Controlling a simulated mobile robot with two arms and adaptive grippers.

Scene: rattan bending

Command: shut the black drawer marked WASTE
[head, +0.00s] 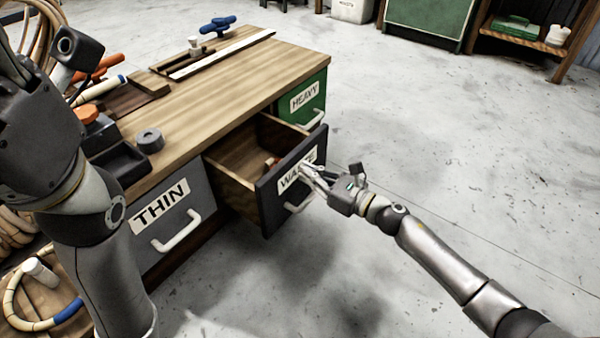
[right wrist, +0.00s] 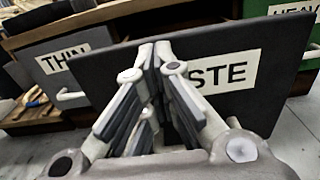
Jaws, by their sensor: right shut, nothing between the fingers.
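The black drawer marked WASTE (head: 268,205) stands pulled out of the wooden bench, between the THIN and HEAVY drawers. Something small and red lies inside it. My right gripper (head: 306,168) is shut and empty, with its fingertips at the drawer's front panel, over the label. In the right wrist view the shut fingers (right wrist: 155,52) point at the black front (right wrist: 120,70) and cover the first letters of WASTE; I cannot tell whether they touch it.
The grey THIN drawer (head: 158,235) and green HEAVY drawer (head: 303,100) have pale handles. The bench top (head: 215,90) holds a ruler-like strip, a blue clamp (head: 217,25) and a dark grey ring (head: 150,140). The concrete floor to the right is clear.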

